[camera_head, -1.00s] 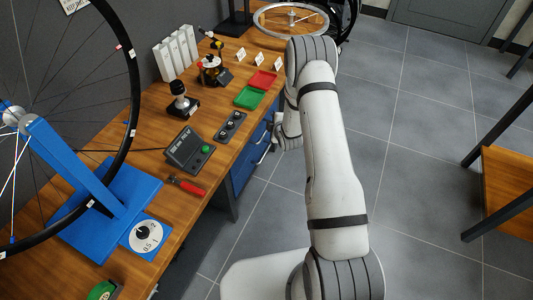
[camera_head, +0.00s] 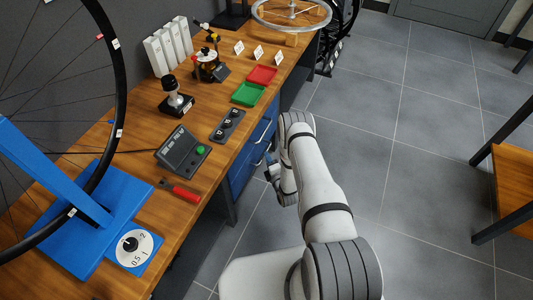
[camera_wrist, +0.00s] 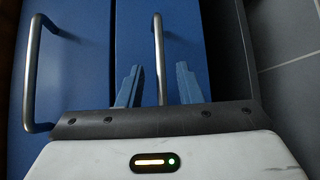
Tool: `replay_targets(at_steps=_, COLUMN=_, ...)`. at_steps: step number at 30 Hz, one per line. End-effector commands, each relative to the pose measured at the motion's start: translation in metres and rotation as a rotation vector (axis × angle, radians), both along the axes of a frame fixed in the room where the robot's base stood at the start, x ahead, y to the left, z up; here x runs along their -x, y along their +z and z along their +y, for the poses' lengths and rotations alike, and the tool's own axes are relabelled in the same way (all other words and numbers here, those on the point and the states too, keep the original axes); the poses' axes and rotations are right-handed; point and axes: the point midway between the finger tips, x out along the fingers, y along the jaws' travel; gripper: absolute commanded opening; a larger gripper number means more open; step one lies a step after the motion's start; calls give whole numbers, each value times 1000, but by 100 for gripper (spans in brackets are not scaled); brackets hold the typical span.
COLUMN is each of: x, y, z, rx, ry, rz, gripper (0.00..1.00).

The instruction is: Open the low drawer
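The blue drawer unit (camera_head: 240,172) is under the workbench, with two bar handles on its front. In the wrist view the picture is turned, with the floor on the right. The low drawer (camera_wrist: 185,28) is the right blue panel, with a metal bar handle (camera_wrist: 158,50). The upper drawer (camera_wrist: 85,75) is the left panel, with its own handle (camera_wrist: 38,70). Both drawers look shut. My gripper (camera_wrist: 158,85) is open, its two fingers on either side of the low handle. I cannot tell whether they touch it. In the head view my arm partly hides the gripper (camera_head: 270,172).
The bench top (camera_head: 150,140) holds a wheel stand, a control box (camera_head: 182,150), a red-handled tool (camera_head: 180,191), and green (camera_head: 248,94) and red trays (camera_head: 262,75). The floor (camera_head: 400,190) right of my arm is clear. A wooden table (camera_head: 515,180) stands at the right edge.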

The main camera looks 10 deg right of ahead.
Motion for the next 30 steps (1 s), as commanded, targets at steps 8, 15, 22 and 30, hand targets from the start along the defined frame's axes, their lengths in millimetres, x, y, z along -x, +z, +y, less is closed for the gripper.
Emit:
replay_targets(at_steps=8, x=-39, y=-7, z=1, rx=-1, ry=-9, rz=0, gripper=32)
replay_targets(at_steps=15, x=-48, y=-7, z=1, rx=-1, ry=-12, rz=2, gripper=32)
replay_targets(at_steps=22, x=-48, y=-7, z=1, rx=-1, ry=-12, rz=2, gripper=26)
replay_targets(at_steps=30, x=-47, y=-7, z=0, rx=-1, ry=-13, rz=1, gripper=4)
